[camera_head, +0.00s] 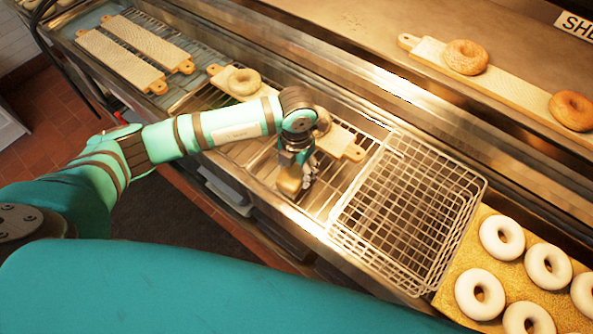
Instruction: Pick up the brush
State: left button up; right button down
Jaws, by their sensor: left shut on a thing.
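My left gripper (297,172) reaches down over the metal counter, left of the wire basket. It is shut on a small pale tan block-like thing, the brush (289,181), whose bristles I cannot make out. The brush is at or just above the wire rack (325,192); I cannot tell whether it touches. The wrist hides part of a board and bagel behind it. My right gripper does not show.
The wire basket (410,208) stands right of my left gripper. A tray (449,287) of pale raw bagels (501,238) is at the lower right. Boards (120,57) lie at the far left. A long board (508,81) with baked bagels (466,57) lies on the upper shelf.

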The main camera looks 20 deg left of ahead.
aim_at(296, 172)
pick_arm(q)
jog(key=shift+r, duration=0.15)
jog(key=shift+w+r+b, duration=0.1)
jog(key=shift+r+b, duration=0.55)
jog(key=shift+s+d+r+b, duration=0.15)
jog(key=shift+s+r+b, duration=0.55)
jog(key=shift+r, duration=0.1)
jog(key=s+d+r+b, duration=0.1)
jog(key=s+b, duration=0.3)
jog(key=s, duration=1)
jog(key=shift+s+d+r, duration=0.35)
jog(key=shift+d+r, duration=0.05)
jog(key=shift+d, duration=0.15)
jog(key=o, duration=0.7)
jog(key=c, duration=0.5)
jog(key=shift+w, duration=0.1)
